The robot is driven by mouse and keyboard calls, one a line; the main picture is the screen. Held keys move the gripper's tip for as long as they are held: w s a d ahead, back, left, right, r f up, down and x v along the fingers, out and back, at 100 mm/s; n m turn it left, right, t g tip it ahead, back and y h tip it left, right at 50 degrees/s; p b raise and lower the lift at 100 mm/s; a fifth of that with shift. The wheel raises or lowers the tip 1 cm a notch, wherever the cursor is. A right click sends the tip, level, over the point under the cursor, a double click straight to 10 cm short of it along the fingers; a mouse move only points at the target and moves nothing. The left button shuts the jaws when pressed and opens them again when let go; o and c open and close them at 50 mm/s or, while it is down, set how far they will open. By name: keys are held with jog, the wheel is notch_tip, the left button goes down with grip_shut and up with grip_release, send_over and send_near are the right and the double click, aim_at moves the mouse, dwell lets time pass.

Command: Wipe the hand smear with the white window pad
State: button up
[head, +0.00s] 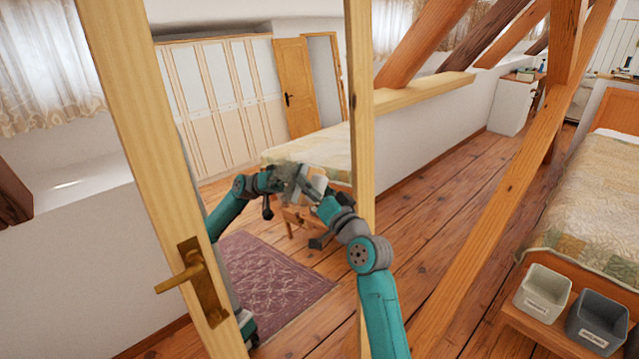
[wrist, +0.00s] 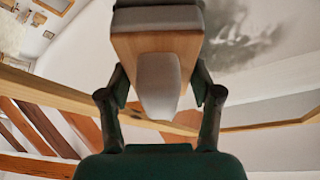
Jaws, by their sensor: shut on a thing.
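My gripper (head: 322,190) is at the mirrored panel of the wood-framed door, with its reflection facing it. In the wrist view my gripper (wrist: 160,82) is shut on the window pad (wrist: 158,46), which has a wooden body, a pale grey grip and a grey layer at its far end. The pad is small and partly hidden in the head view. The hand smear (wrist: 240,36) is a mottled grey-white patch on the panel, right of the pad in the wrist view. Part of it may be hidden behind the pad. I cannot tell whether the pad touches the panel.
The door's brass handle (head: 194,279) sticks out at the left. A slanted timber brace (head: 500,205) crosses the floor to the right. A white bin (head: 543,292) and a grey bin (head: 597,322) stand on a wooden bench by the bed (head: 600,200). Floor between door and brace is clear.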

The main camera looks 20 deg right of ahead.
aim_at(279, 164)
jog(key=shift+s+a, duration=0.4)
jog(key=shift+a, duration=0.8)
jog(key=shift+s+a, duration=0.45)
jog(key=shift+a, duration=0.75)
jog(key=shift+s+a, duration=0.4)
jog(key=shift+a, duration=0.8)
jog(key=shift+s+a, duration=0.25)
jog(key=shift+a, duration=0.6)
jog(key=shift+s+a, duration=0.2)
jog(key=shift+a, duration=0.65)
jog(key=shift+w+r, duration=0.1)
jog(key=shift+r, duration=1.35)
jog(key=shift+w+d, duration=0.35)
jog(key=shift+d, duration=0.5)
jog(key=shift+w+d, duration=0.35)
jog(key=shift+d, duration=0.5)
